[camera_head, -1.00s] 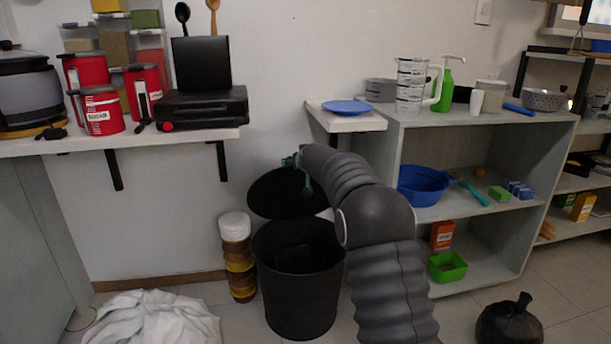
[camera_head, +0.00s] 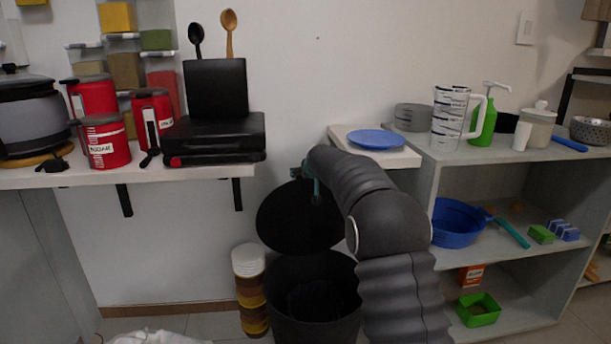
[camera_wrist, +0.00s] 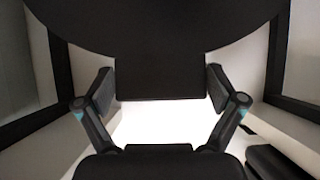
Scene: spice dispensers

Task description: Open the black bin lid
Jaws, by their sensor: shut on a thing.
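The black bin (camera_head: 318,320) stands on the floor below the wall, left of the grey shelf unit, and its dark inside shows. Its round black lid (camera_head: 285,225) is tilted up steeply behind the opening, its face toward the head camera. My gripper (camera_head: 312,190) is at the upper edge of the lid, partly hidden by my arm. In the wrist view, my gripper (camera_wrist: 158,84) has its two fingers on either side of a black tab (camera_wrist: 158,80) that joins the lid (camera_wrist: 155,25). It is shut on that tab.
A counter (camera_head: 215,172) with a black case (camera_head: 215,135) and red canisters overhangs at the left. A stack of jars (camera_head: 250,290) stands close left of the bin. A shelf unit (camera_head: 425,180) with a blue plate (camera_head: 376,139) is at the right.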

